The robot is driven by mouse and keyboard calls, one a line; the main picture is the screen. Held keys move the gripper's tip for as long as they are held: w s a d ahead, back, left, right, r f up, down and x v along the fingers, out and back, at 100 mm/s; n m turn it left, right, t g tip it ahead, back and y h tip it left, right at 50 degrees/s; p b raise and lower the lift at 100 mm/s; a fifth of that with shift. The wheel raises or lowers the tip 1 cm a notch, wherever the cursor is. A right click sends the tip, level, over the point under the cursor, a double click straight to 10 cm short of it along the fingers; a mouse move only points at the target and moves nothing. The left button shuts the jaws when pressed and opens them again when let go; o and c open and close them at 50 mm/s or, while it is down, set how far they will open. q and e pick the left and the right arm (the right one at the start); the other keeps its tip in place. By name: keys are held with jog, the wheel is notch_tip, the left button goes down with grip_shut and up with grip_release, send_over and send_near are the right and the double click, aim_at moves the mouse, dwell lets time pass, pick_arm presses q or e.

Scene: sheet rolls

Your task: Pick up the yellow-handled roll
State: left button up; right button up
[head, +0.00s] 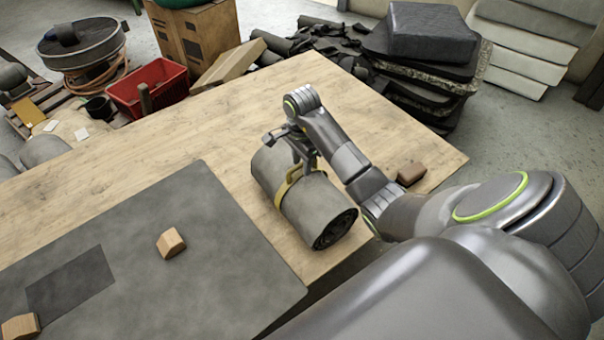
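A grey sheet roll (318,207) lies on its side on the wooden table, near the table's front edge, with its open spiral end facing the lower right. A yellow handle (288,186) arches over its middle. My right gripper (301,166) is above the roll, with its fingers pointing down at the upper part of the handle. The fingers overlap the handle in the picture; I cannot tell whether they are closed on it. The roll appears to rest on the table. My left gripper is out of view.
A grey mat (190,215) with a darker rectangle covers the table's left part. Wooden blocks (170,243) (20,327) lie on it. A brown block (411,174) sits right of my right arm. The wooden table (215,135) is clear behind the roll.

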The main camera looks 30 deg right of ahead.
jog(key=shift+f, duration=0.6)
grip_shut()
jog(key=shift+w+r, duration=0.15)
jog(key=shift+r, duration=0.05)
jog(key=shift+r, duration=0.15)
